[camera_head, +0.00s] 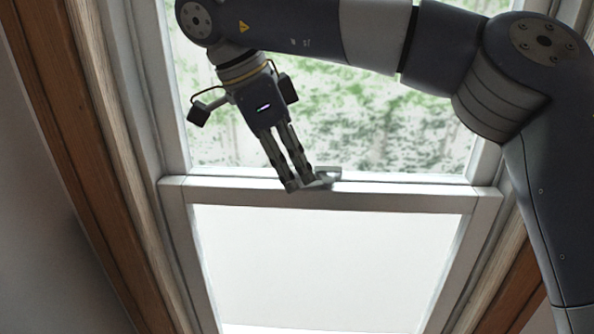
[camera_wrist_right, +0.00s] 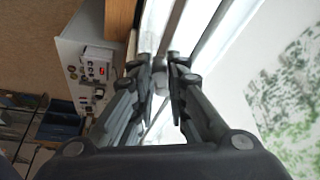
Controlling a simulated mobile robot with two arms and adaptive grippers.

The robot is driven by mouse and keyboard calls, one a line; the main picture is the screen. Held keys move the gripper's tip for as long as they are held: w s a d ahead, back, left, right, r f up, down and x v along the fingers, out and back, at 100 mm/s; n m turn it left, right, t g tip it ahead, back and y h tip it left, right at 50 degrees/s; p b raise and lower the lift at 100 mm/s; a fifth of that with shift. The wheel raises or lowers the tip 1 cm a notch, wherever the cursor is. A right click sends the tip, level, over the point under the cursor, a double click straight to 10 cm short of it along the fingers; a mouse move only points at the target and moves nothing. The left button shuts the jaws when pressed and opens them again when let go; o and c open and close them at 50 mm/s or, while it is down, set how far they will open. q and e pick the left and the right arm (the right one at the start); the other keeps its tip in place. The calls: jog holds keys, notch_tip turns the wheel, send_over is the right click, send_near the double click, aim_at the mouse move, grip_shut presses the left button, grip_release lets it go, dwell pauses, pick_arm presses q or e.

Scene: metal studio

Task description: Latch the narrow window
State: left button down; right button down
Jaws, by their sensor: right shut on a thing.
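The narrow window (camera_head: 410,198) fills the middle of the head view. Its pale grey rail crosses between an upper pane with greenery behind it and a bright white lower pane. A small grey latch (camera_head: 328,174) sits on top of the rail, left of the rail's middle. My right gripper (camera_head: 299,186) reaches down from above and is shut on the latch, with part of the latch sticking out to the right of the fingertips. In the right wrist view a pale part of the latch (camera_wrist_right: 159,86) shows between the fingertips. My left gripper is not in view.
Brown wooden trim (camera_head: 52,95) runs down the left side of the window. My right arm spans the top and right of the head view. The rail right of the latch is clear.

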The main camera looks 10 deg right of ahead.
jog(key=shift+w+m+g, duration=0.35)
jog(key=shift+w+m, duration=0.1)
jog(key=shift+m, duration=0.35)
jog(key=shift+w+m+g, duration=0.35)
jog(key=shift+w+m, duration=0.05)
jog(key=shift+m, duration=0.4)
jog(key=c, duration=1.6)
grip_release()
jog(key=shift+o, duration=0.2)
jog(key=shift+d, duration=0.1)
